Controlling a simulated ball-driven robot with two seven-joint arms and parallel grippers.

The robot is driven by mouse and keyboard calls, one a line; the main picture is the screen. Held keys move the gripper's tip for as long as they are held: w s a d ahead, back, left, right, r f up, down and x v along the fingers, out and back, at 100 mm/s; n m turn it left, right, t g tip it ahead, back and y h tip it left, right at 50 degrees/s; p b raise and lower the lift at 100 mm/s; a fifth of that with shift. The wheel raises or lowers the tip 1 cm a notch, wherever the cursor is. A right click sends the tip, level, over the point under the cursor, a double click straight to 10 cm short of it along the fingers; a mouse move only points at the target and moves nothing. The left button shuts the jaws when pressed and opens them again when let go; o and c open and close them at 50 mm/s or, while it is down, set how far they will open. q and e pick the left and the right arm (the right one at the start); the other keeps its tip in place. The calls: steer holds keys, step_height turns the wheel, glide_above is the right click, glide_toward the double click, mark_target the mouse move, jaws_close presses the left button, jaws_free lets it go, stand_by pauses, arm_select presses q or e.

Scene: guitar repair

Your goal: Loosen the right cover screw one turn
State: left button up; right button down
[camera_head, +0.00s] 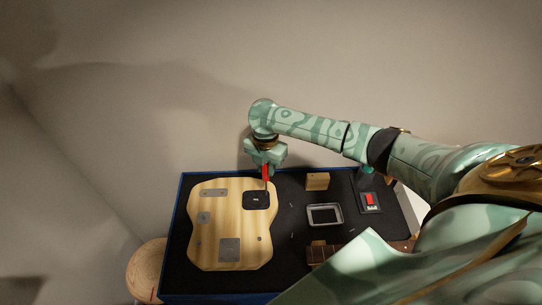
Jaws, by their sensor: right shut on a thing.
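The wooden guitar body (223,228) lies flat on the dark work mat. A black cover plate (250,204) sits at its upper right. The cover screws are too small to tell apart. My right gripper (265,172) is above the cover's upper right corner, shut on a red-handled screwdriver (266,176) that points down. The driver's tip is near that corner; I cannot tell whether it sits in a screw. My left gripper is not in view.
To the right on the mat (290,255) are a metal tray (324,215), a wooden block (317,181), a guitar neck piece (325,252) and a small device with a red part (369,200). A round wooden stool (146,268) stands at the lower left.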

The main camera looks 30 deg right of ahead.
mark_target(266, 178)
steer(key=shift+a, duration=0.2)
steer(key=shift+f+b, duration=0.45)
steer(key=shift+b, duration=0.15)
step_height(266, 178, down, 3)
steer(key=b, duration=0.4)
steer(key=shift+f, duration=0.55)
steer(key=m+p, duration=0.2)
steer(key=p, duration=0.1)
steer(key=m+p, duration=0.2)
steer(key=p, duration=0.1)
steer(key=m+p, duration=0.2)
steer(key=m, duration=0.1)
steer(key=shift+s+r+p, duration=0.1)
steer(key=shift+r+p, duration=0.25)
steer(key=shift+p, duration=0.05)
steer(key=shift+f+m+p, duration=0.3)
steer(key=shift+m+p, duration=0.1)
steer(key=shift+m, duration=0.6)
steer(key=shift+r+m+p, duration=0.1)
steer(key=shift+m+p, duration=0.6)
steer(key=shift+m, duration=0.7)
steer(key=shift+f+m, duration=0.25)
steer(key=shift+m, duration=0.05)
